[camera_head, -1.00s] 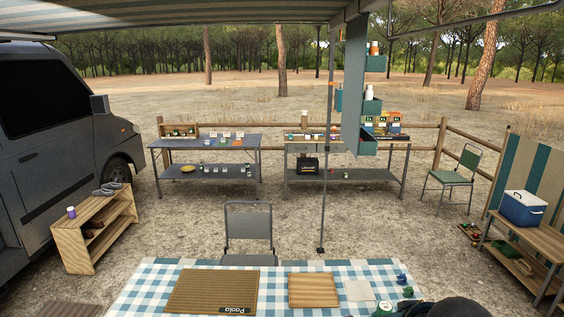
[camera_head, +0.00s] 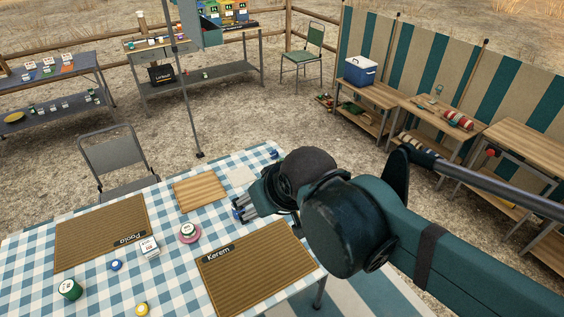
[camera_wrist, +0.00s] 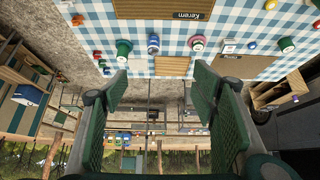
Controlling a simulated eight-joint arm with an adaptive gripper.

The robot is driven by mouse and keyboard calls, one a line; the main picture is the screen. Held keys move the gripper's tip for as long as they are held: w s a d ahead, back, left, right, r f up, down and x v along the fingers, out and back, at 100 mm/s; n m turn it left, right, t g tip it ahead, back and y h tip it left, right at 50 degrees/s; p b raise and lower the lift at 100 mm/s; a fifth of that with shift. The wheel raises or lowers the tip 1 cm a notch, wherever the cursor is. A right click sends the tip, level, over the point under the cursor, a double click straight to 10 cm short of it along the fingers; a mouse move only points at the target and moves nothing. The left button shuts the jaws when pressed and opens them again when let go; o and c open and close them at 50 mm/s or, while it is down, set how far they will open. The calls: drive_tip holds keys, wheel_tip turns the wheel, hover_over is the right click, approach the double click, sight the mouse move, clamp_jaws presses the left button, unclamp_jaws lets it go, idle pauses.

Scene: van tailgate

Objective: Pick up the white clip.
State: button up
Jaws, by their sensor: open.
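I cannot pick out a white clip in either view. My gripper (camera_head: 243,207) is at the right part of the checked tablecloth in the head view, near the board marked Kerem. In the wrist view my gripper (camera_wrist: 161,74) has its two green fingers wide apart with nothing between them. The table (camera_head: 40,250) is seen partly hidden by my arm in the head view.
On the table are a Paola mat (camera_head: 100,232), a Kerem mat (camera_head: 255,258), a wooden board (camera_head: 200,192), a white box (camera_head: 149,247), a green can (camera_head: 70,289) and a jar on a pink saucer (camera_head: 188,230). A chair (camera_head: 113,155) stands behind.

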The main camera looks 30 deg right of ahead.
drive_tip(key=c, duration=0.8)
drive_tip(key=w+d+f+m+g+h+b, duration=0.2)
drive_tip(key=w+d+f+m, duration=0.35)
drive_tip(key=d, duration=0.25)
drive_tip(key=w+d+f+m+g+h+b, duration=0.1)
drive_tip(key=w+d+f+m+b, duration=0.3)
drive_tip(key=d+f, duration=0.35)
drive_tip(key=shift+w+d+f+m+g+h+b, duration=0.25)
drive_tip(key=shift+w+d+f+m+g+b, duration=0.35)
drive_tip(key=shift+d+f+m, duration=1.65)
drive_tip(key=shift+w+d+f+m+g+h+b, duration=0.25)
drive_tip(key=shift+d+f+m+g, duration=0.45)
drive_tip(key=shift+d+f, duration=3.1)
drive_tip(key=shift+w+d+f+m+g+h+b, duration=0.35)
drive_tip(key=shift+d+f+m+g, duration=0.7)
drive_tip(key=shift+d+f, duration=2)
drive_tip(key=shift+a+f+m+t, duration=0.15)
drive_tip(key=shift+a+m+t, duration=0.1)
